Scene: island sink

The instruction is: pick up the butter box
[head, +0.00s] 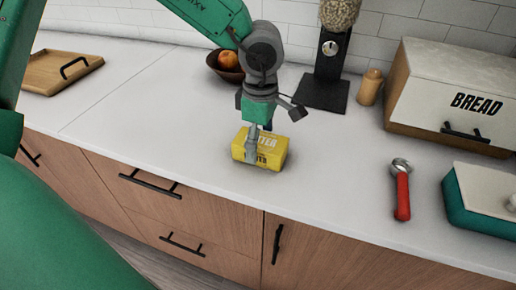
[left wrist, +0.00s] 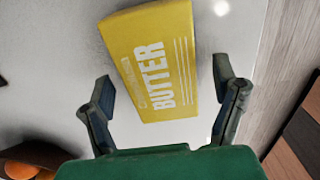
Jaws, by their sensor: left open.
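The yellow butter box (head: 275,152) lies on the white counter near its front edge, with "BUTTER" printed on it. My left gripper (head: 258,140) comes down over the box in the head view, and one finger hides part of its lettering. In the left wrist view, the butter box (left wrist: 155,65) lies tilted between and beyond the two open fingers of my left gripper (left wrist: 162,90). My right gripper is not in view.
A bowl with an orange fruit (head: 227,62) stands behind. A dark-based dispenser (head: 323,90), a bread box (head: 440,95), a red-handled tool (head: 402,190) and a teal container (head: 480,205) are to the right. A wooden tray (head: 55,72) lies far left. Counter left of the box is clear.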

